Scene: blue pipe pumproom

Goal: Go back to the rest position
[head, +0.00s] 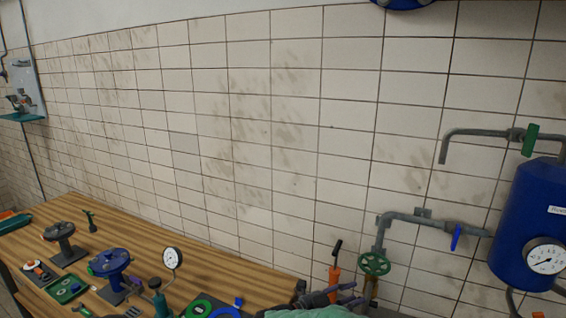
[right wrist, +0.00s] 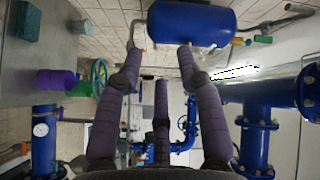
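My right gripper (head: 352,293) shows at the bottom of the head view, past the right end of the wooden bench. Its purple fingers point right. In the right wrist view the same gripper (right wrist: 160,62) has its purple fingers spread apart with nothing held between them. A blue tank (right wrist: 192,22) shows beyond the fingertips there. I cannot make out my left gripper in the head view.
The wooden bench (head: 210,258) carries a blue handwheel (head: 109,262), a red-topped wheel stand (head: 60,231) and a gauge (head: 172,258). A green handwheel (head: 374,264), pipes and a blue tank (head: 528,226) stand at right. The tiled wall is behind.

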